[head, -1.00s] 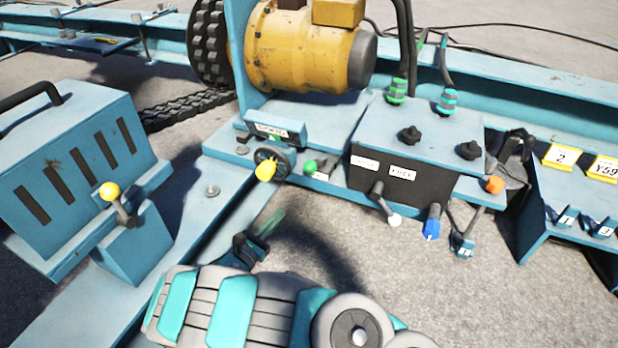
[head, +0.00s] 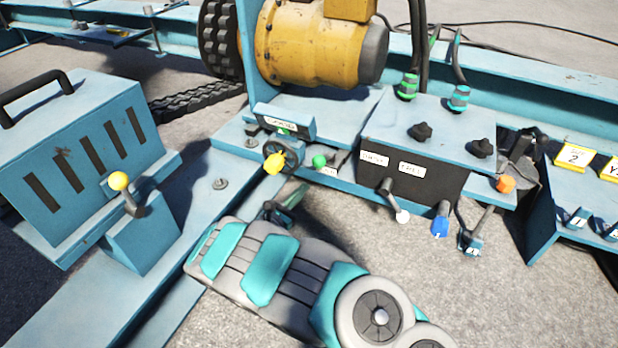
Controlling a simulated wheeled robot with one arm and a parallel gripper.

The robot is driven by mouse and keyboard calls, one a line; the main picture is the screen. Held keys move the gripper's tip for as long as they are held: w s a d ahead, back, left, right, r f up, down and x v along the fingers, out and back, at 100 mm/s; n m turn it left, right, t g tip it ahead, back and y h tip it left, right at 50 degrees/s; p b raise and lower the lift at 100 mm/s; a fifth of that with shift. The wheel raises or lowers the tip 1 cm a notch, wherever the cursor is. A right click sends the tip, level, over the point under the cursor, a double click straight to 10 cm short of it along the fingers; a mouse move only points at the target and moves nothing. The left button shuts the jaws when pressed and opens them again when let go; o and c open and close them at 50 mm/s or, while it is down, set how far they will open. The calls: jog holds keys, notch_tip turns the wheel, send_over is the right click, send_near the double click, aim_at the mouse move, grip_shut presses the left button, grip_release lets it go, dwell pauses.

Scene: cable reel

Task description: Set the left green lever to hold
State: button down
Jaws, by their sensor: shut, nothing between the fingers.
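A green ball knob (head: 319,161) sits on a short lever on the blue ledge, just right of the yellow-handled wheel. A second bit of green (head: 284,131) shows just under the small label plate (head: 284,121), mostly hidden; I cannot tell whether it is a lever. The label lettering is too small to read surely. My gripper (head: 290,200) is shut and empty. It is below and left of the green knob in the picture, apart from it, with its wrist side partly hidden by my arm.
A yellow handle (head: 274,163) on a dark wheel is close above my gripper. A black-fronted control box (head: 420,140) stands to the right, with white (head: 402,216), blue (head: 440,226) and orange (head: 505,184) knobs.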

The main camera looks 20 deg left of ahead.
aim_at(314, 164)
jog(key=shift+w+d+r, duration=0.3)
jog(key=shift+w+r, duration=0.45)
jog(key=shift+w, duration=0.15)
jog(key=shift+w+d+r, duration=0.25)
jog(key=shift+w+r, duration=0.5)
jog(key=shift+w, duration=0.1)
jog(key=shift+r, duration=0.15)
jog(key=r+p, duration=0.1)
jog(key=r+g+p, duration=0.1)
jog(key=p, duration=0.1)
jog(key=shift+w+r+g, duration=0.3)
jog(key=shift+w, duration=0.05)
jog(key=r+g+p, duration=0.1)
jog(key=w+r+g+p, duration=0.1)
jog(key=p, duration=0.1)
jog(key=w+r+g+p, duration=0.1)
jog(key=p, duration=0.1)
jog(key=shift+d+r+n+y, duration=0.15)
jog(key=shift+r+n+y, duration=0.15)
jog(key=shift+w+r+p, duration=0.5)
jog(key=shift+w+p, duration=0.05)
jog(key=shift+w, duration=0.05)
jog(key=w+r+p, duration=0.1)
jog(key=w+r, duration=0.2)
jog(key=w, duration=0.3)
jog(key=shift+w+d+r, duration=0.2)
jog(key=shift+d+r, duration=0.05)
jog(key=shift+r, duration=0.05)
